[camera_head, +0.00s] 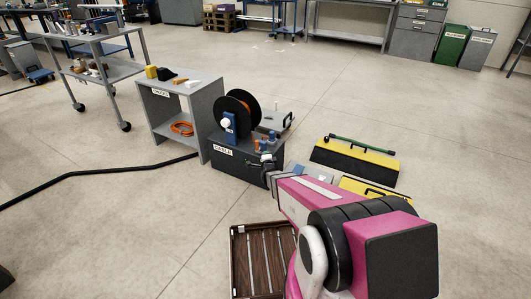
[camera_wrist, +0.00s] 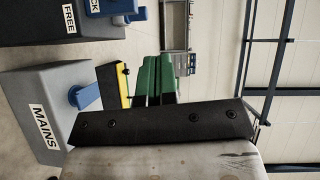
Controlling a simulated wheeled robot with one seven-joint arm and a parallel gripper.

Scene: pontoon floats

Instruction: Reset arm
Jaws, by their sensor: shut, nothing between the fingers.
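My pink and black arm reaches in from the lower right of the head view. My gripper (camera_head: 268,168) is at its far end, small in the picture, in front of the right part of the dark box labelled CABLE (camera_head: 238,163). It is shut and holds nothing that I can see. I cannot tell whether it touches the box. In the wrist view a dark bar with screws and a worn pale surface fill the lower part of the picture.
A cable reel (camera_head: 236,115) stands on the CABLE box, beside a grey shelf (camera_head: 179,105). Yellow-black ramps (camera_head: 355,158) lie right of it. A brown slatted tray (camera_head: 262,262) lies near my arm. A grey box labelled MAINS (camera_wrist: 42,112) shows sideways. Floor at left is mostly clear.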

